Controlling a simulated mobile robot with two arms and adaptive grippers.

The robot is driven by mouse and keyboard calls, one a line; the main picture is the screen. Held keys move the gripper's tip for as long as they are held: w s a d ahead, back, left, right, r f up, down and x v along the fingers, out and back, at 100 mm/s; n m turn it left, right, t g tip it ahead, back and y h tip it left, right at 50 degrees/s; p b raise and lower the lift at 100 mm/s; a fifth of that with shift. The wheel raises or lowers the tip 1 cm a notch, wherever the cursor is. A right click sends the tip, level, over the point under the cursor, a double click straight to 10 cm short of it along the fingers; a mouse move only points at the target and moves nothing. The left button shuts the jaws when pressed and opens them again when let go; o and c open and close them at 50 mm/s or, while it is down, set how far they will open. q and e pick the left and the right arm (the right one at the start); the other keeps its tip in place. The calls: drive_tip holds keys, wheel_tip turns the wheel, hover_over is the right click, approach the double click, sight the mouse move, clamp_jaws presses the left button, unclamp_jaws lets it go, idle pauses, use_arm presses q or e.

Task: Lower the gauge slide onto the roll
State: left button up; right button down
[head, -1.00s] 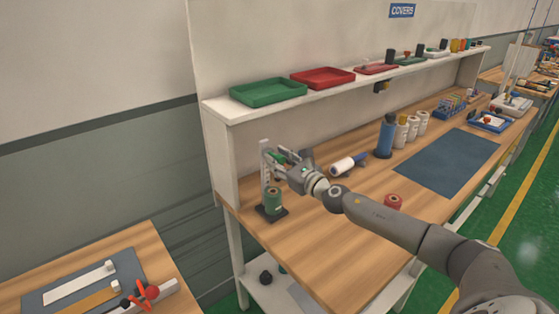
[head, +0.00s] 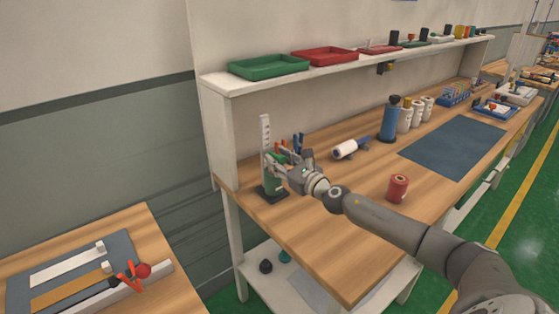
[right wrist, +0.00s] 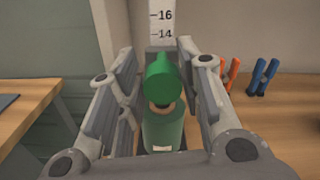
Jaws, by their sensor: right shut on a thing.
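The gauge stands near the left end of the workbench, with an upright white scale post (head: 265,132) on a dark base (head: 272,196). A green roll (head: 271,185) stands upright on that base; it also shows in the right wrist view (right wrist: 163,134). The green gauge slide (right wrist: 160,76) is in front of the post, just above the roll's core. Whether slide and roll touch I cannot tell. My right gripper (head: 284,163) is shut on the slide, its fingers on either side of it. My left gripper is not in view.
A white roll (head: 345,149), a tall blue bottle-like item (head: 389,122) and a red roll (head: 398,187) are on the workbench (head: 325,215). A shelf (head: 225,84) with trays runs above. The bench front is mostly clear.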

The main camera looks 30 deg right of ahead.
drive_tip(key=shift+d, duration=0.2)
drive_tip(key=c, duration=1.2)
unclamp_jaws()
drive_tip(key=shift+o, duration=0.2)
drive_tip(key=shift+s, duration=0.15)
drive_tip(key=shift+s+f, duration=0.15)
drive_tip(key=shift+s, duration=0.4)
drive_tip(key=s+d, duration=0.1)
drive_tip(key=s, duration=0.9)
drive_tip(key=shift+s, duration=0.3)
